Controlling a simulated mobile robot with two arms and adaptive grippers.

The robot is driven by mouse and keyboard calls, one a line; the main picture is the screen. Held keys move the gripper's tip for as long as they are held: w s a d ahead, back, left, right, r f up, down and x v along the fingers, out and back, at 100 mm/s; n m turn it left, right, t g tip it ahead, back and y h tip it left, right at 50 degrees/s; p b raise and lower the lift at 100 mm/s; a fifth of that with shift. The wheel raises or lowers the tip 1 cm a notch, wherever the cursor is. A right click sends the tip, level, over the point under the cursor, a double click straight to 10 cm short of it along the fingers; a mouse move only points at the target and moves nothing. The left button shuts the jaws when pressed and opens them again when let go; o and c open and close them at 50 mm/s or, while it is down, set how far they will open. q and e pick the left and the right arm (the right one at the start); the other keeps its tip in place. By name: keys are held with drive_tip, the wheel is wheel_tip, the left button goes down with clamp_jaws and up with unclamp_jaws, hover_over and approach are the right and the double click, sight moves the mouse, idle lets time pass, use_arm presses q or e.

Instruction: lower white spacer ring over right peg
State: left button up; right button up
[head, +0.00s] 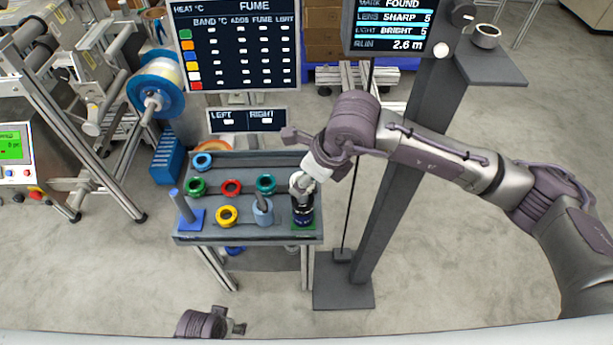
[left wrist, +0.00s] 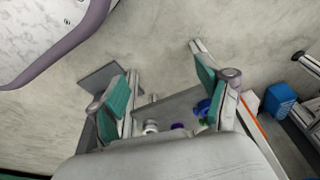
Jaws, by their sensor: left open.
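The right peg stands on a green base (head: 311,226) at the right front of the grey cart, with dark and blue rings (head: 303,213) stacked around it. My right gripper (head: 302,188) reaches down from above at the top of this stack. A pale ring-like shape shows at its fingertips; it may be the white spacer ring, but finger and ring blend together. I cannot tell whether the fingers are closed on it. My left gripper (head: 238,327) is at the bottom of the head view, away from the cart. In the left wrist view (left wrist: 163,68) its fingers are apart and empty.
The cart (head: 182,240) also holds a blue peg (head: 183,205) at left, a light-blue cylinder (head: 263,213), and several coloured rings, including red (head: 231,187) and yellow (head: 227,215). A dark post (head: 400,190) stands right of the cart. Open floor lies in front.

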use_arm(q)
drive_tip(key=shift+w+r, duration=0.15)
drive_tip(key=shift+r, duration=0.2)
drive_tip(key=shift+f, duration=0.15)
use_arm(e)
drive_tip(key=shift+f+b, duration=0.2)
drive_tip(key=shift+b, duration=0.1)
use_arm(q)
drive_tip(key=shift+v, duration=0.9)
drive_tip(key=shift+w, duration=0.25)
use_arm(e)
drive_tip(key=shift+f, duration=0.1)
use_arm(q)
drive_tip(key=shift+r, duration=0.2)
